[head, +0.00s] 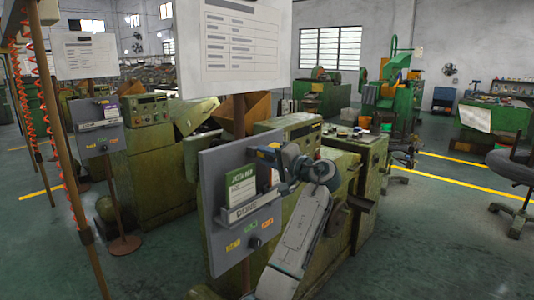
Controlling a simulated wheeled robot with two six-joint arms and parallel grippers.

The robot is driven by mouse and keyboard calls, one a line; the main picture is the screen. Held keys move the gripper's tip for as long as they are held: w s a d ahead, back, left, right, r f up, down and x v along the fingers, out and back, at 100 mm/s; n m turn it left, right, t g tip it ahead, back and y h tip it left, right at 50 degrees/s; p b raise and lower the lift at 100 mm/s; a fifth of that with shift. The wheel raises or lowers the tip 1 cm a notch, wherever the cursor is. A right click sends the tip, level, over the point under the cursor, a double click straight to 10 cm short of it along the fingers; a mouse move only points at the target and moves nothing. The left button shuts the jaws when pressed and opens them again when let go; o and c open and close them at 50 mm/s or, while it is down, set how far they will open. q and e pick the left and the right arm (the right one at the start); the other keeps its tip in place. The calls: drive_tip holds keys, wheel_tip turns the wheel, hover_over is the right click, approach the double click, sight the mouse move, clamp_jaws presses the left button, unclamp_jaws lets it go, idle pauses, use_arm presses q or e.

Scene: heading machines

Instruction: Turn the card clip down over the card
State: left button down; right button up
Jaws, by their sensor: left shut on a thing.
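A grey upright board (215,215) stands in front of me. On it a green and white card (241,188) stands upright in a pale holder marked DONE (256,206). My left gripper (272,158) is at the upper right of the card, close to the board's face. The fingers hide most of this part. It is beside and above the card, and I cannot tell its exact angle. My right gripper is not in view.
A dark knob (256,242) and small coloured labels sit low on the board. A white notice (235,50) hangs above it. A green machine (355,150) stands close behind. A similar board (97,125) stands at left. Open floor (440,240) lies to the right.

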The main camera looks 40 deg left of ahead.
use_arm(q)
drive_tip(key=shift+r+m+p, duration=0.15)
drive_tip(key=shift+m+p, duration=0.15)
drive_tip(key=shift+m, duration=0.3)
drive_tip(key=c, duration=1.4)
unclamp_jaws()
drive_tip(key=shift+c, duration=0.2)
drive_tip(key=shift+d+f, duration=0.2)
drive_tip(key=d+b, duration=0.4)
drive_tip(key=d, duration=0.6)
drive_tip(key=shift+s+d, duration=0.15)
drive_tip(key=shift+s, duration=0.25)
drive_tip(key=shift+f, duration=0.1)
